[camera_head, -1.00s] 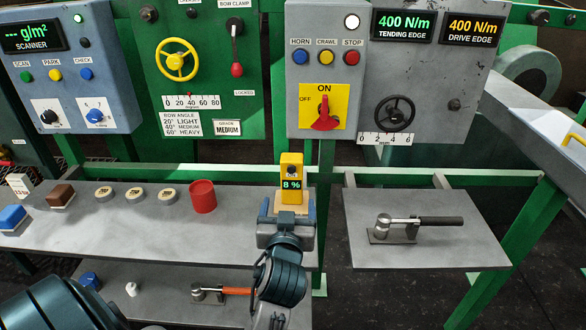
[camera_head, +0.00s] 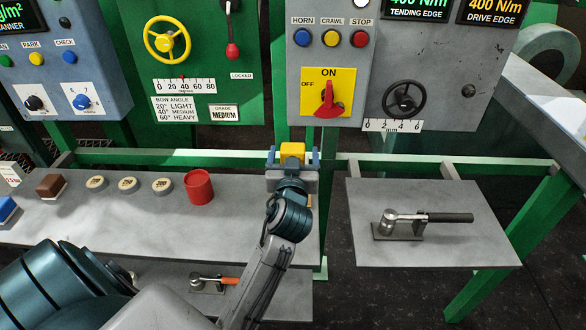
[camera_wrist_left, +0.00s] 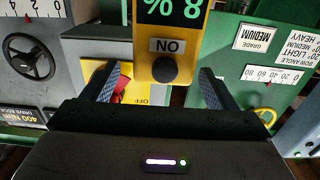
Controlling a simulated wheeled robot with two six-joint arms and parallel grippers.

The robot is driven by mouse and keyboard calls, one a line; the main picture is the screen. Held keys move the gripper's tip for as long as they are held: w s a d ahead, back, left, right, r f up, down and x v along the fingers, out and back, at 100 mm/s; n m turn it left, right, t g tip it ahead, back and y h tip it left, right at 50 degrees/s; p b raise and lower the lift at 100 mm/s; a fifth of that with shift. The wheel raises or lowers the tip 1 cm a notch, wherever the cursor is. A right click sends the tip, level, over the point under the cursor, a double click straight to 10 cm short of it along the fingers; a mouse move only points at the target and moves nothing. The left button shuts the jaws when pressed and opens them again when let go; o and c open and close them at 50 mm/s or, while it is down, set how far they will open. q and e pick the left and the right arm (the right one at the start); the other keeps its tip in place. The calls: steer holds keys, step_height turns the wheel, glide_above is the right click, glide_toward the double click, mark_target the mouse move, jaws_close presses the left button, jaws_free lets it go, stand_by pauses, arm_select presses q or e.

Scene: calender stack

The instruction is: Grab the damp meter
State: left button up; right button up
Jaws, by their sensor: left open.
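The damp meter (camera_head: 292,149) is a yellow block at the right end of the grey shelf; only its upper part shows in the head view, behind my gripper. My right gripper is not in view.
A red cup (camera_head: 199,188) and several round discs stand left on the grey shelf (camera_head: 120,225). Control panels with a red switch (camera_head: 327,105) rise behind.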

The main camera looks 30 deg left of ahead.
mark_target(293, 143)
arm_select(q)
steer(key=p+x, duration=0.1)
steer(key=x, duration=0.2)
steer(key=shift+w+a, duration=0.1)
steer(key=shift+a, duration=0.2)
steer(key=shift+w+a+f, duration=0.2)
steer(key=shift+w+a, duration=0.05)
steer(key=shift+w, duration=0.2)
jaws_close()
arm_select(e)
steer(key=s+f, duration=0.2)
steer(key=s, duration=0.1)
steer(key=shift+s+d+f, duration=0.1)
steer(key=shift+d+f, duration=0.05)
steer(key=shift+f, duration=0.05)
arm_select(q)
steer(key=shift+r, duration=0.2)
